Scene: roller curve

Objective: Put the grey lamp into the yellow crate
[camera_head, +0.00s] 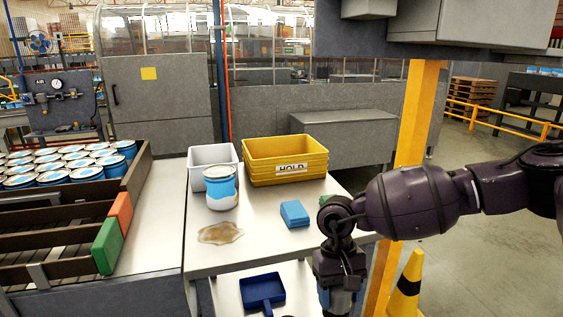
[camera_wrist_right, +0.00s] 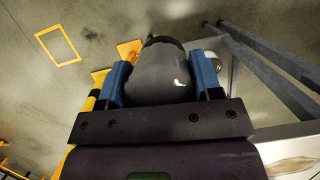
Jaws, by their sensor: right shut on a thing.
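The yellow crate (camera_head: 258,172), with a white HOLD label on its front, stands at the back of the metal table in the head view. My right gripper (camera_head: 338,302) is low at the table's right side, at the bottom edge of the head view. In the right wrist view its two blue fingers are shut on the grey lamp (camera_wrist_right: 160,78), a rounded dark grey body with a black end. The lamp is not clearly seen in the head view. The crate lies up and left of my right gripper. My left gripper is not in view.
On the metal table (camera_head: 262,250) are a white bin (camera_head: 200,156), a blue-and-white can (camera_head: 221,188), a brown spill (camera_head: 220,233) and a blue sponge (camera_head: 294,213). A yellow post (camera_head: 415,115) stands right of the table, with a yellow-black cone (camera_head: 407,285) near its foot.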

